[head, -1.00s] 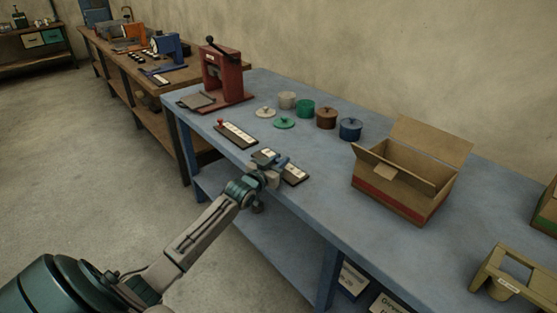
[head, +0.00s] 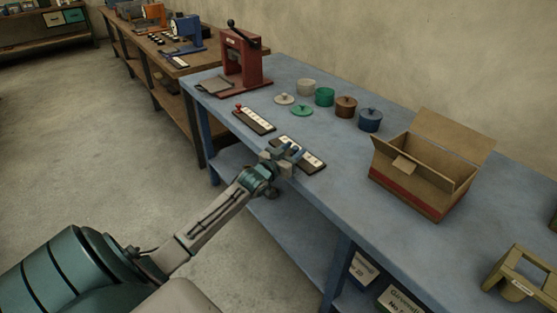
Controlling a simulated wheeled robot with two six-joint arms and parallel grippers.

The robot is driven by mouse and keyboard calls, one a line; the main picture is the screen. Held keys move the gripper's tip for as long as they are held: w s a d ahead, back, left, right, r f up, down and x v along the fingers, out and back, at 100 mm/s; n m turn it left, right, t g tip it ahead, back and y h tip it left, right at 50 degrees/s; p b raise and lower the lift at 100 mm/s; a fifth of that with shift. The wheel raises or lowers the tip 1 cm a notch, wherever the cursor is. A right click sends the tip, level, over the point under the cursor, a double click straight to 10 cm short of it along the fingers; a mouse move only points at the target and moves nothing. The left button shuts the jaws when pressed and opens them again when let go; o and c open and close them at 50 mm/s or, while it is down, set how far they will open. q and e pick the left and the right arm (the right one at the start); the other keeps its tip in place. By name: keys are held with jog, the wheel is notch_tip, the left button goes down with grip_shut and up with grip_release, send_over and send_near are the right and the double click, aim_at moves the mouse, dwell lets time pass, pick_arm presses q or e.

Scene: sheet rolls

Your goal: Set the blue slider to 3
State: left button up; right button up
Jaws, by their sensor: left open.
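The slider strip (head: 311,159) is a dark bar with a pale marked face, lying near the front edge of the blue table (head: 330,205). My left gripper (head: 290,153) is open over the front side of this strip, with its fingers covering part of it. A small blue part shows among the fingers; I cannot tell whether it is the blue knob or a fingertip, or whether they touch. The knob's setting and the numbers are not readable. A second strip with a red knob (head: 239,107) lies farther left. My right gripper is not in view.
An open cardboard box (head: 408,191) stands to the right. A red press (head: 241,60) stands at the far left end. An olive stand (head: 517,275) is at the lower right.

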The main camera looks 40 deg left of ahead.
aim_at(294, 150)
pick_arm(q)
jog(key=shift+s+r+p, duration=0.1)
jog(key=shift+s+p, duration=0.2)
jog(key=shift+s, duration=0.55)
jog(key=shift+s+d+p, duration=0.1)
jog(key=shift+s+p, duration=0.35)
jog(key=shift+s, duration=0.6)
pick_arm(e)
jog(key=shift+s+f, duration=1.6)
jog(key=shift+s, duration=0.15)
pick_arm(q)
jog(key=shift+s+b, duration=2.2)
jog(key=shift+s, duration=0.5)
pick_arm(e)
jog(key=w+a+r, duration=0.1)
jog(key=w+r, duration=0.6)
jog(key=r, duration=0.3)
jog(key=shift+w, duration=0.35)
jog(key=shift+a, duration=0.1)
